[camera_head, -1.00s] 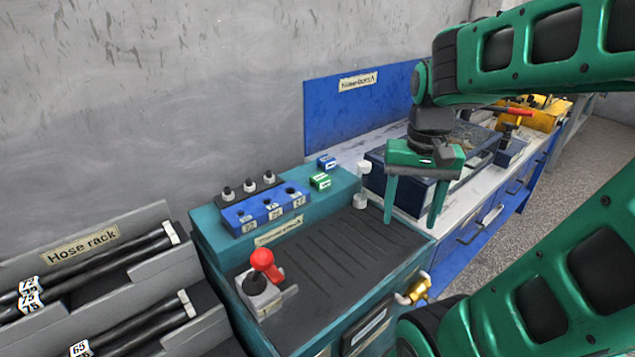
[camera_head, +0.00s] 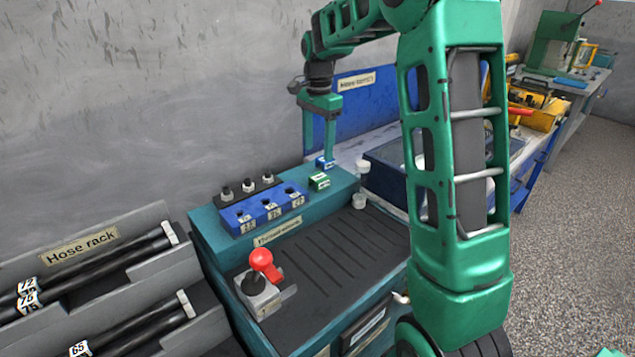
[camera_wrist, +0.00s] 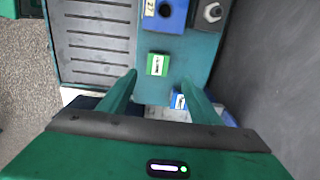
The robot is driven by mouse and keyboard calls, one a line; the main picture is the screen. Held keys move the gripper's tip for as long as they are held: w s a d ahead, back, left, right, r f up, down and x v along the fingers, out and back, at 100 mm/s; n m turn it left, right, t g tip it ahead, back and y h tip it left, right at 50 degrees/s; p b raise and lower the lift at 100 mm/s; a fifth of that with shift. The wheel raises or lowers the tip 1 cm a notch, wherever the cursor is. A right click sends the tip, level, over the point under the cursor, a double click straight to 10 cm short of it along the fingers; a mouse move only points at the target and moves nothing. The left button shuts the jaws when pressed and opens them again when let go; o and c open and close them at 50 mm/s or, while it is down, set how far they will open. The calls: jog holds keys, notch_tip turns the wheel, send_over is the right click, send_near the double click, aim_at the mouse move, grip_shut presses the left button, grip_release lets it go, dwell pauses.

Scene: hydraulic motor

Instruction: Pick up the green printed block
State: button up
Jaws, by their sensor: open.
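The green printed block (camera_head: 319,181) is a small cube with a white label, standing on the teal ledge of the machine. It also shows in the wrist view (camera_wrist: 157,64), ahead of my fingertips and between their lines. My gripper (camera_head: 318,152) is open and empty, above and behind the block. In the wrist view my gripper (camera_wrist: 161,78) has its two green fingers spread apart, with neither touching the green block. A blue printed block (camera_head: 325,163) stands just behind the green one; in the wrist view the blue block (camera_wrist: 178,100) lies beside the right finger.
A blue block with several holes (camera_head: 264,212) and a row of fittings (camera_head: 247,187) stand left on the ledge. A white cylinder (camera_head: 360,201) stands right of the green block. A red-knobbed lever (camera_head: 261,262) rises from the ribbed top (camera_head: 335,250).

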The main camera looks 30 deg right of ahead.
aim_at(319, 177)
jog(key=f, duration=0.9)
jog(key=shift+s, duration=0.2)
jog(key=shift+c, duration=0.4)
jog(key=c, duration=1)
